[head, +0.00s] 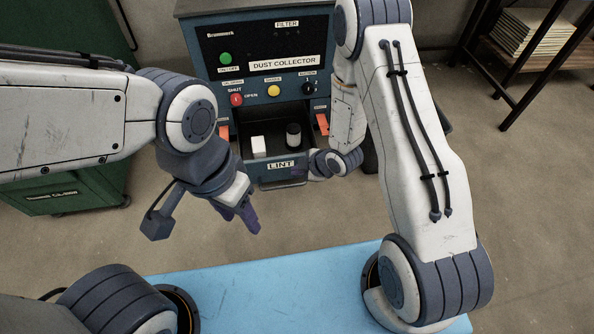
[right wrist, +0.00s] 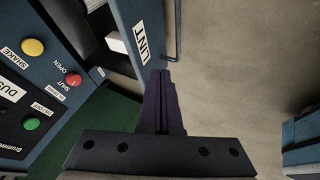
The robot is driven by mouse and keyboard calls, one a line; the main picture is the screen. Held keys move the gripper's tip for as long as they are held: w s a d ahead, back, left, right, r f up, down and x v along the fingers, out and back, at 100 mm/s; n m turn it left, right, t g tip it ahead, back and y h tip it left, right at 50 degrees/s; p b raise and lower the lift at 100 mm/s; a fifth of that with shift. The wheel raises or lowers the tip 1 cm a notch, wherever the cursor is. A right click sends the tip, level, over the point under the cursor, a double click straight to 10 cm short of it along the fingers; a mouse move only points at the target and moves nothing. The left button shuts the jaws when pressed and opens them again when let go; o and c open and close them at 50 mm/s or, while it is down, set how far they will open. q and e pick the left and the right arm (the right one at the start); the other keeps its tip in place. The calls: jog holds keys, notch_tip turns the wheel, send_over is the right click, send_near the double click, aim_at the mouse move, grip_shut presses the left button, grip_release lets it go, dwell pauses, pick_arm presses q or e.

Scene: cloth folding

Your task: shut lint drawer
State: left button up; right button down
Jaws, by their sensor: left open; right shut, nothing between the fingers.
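The lint drawer (head: 270,176) stands out open at the bottom of the blue dust collector (head: 262,60).
Orange latches (head: 322,122) flank the drawer opening. Above are a red shut/open knob (head: 236,99), a yellow button (head: 274,90) and a green button (head: 226,58). A green cabinet (head: 75,190) stands left. A blue surface (head: 285,290) is in front, with clear floor between.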

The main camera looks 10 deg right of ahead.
aim_at(279, 165)
jog(key=w+a+f+b, duration=0.1)
jog(key=w+f, duration=0.1)
jog(key=w+f+b, duration=0.2)
jog(key=w, duration=0.1)
jog(key=w+a+f+b, duration=0.1)
jog(key=w+b, duration=0.1)
jog(key=shift+w+a+f, duration=0.15)
jog(key=shift+a+f, duration=0.2)
jog(key=shift+f, duration=0.05)
pick_arm(q)
notch_tip(279, 165, down, 6)
jog(key=shift+r, duration=0.1)
